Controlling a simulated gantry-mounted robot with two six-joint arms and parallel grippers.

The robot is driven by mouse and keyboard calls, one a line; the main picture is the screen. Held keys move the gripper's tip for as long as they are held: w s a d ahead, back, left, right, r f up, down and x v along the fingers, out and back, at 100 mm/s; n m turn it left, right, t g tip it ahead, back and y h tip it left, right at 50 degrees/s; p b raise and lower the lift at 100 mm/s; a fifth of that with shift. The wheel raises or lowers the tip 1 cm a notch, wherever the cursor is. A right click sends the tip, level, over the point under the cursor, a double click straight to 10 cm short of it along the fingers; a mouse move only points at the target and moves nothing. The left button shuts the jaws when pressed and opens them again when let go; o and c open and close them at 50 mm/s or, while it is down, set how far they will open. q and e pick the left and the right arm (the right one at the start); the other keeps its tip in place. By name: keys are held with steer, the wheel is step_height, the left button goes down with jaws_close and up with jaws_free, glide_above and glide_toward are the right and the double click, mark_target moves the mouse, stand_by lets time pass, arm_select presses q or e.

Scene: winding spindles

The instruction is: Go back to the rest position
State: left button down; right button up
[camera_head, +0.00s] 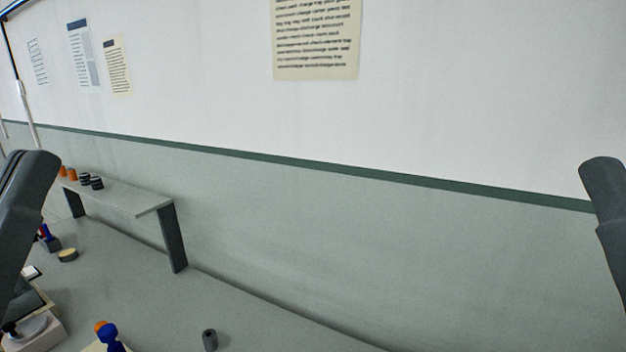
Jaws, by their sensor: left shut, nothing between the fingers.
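The dark grey end of my left arm (22,205) stands upright at the left edge, left of the shelf. Its fingertips are hard to make out, but the left gripper is shut with nothing held. The dark upper part of my right arm (607,205) shows at the right edge. The right gripper is out of frame.
A grey shelf (140,198) stands along the wall, with orange spools (71,174) and dark banded spools (96,183) on it. A blue and orange item (110,335) and a grey cylinder (209,340) stand at the front. The bench's middle is clear.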

arm_select(q)
step_height(320, 180, up, 35)
steer(key=p, duration=3.2)
arm_select(e)
step_height(320, 180, up, 35)
arm_select(q)
step_height(320, 180, down, 36)
steer(key=b, duration=3.6)
arm_select(e)
step_height(320, 180, down, 36)
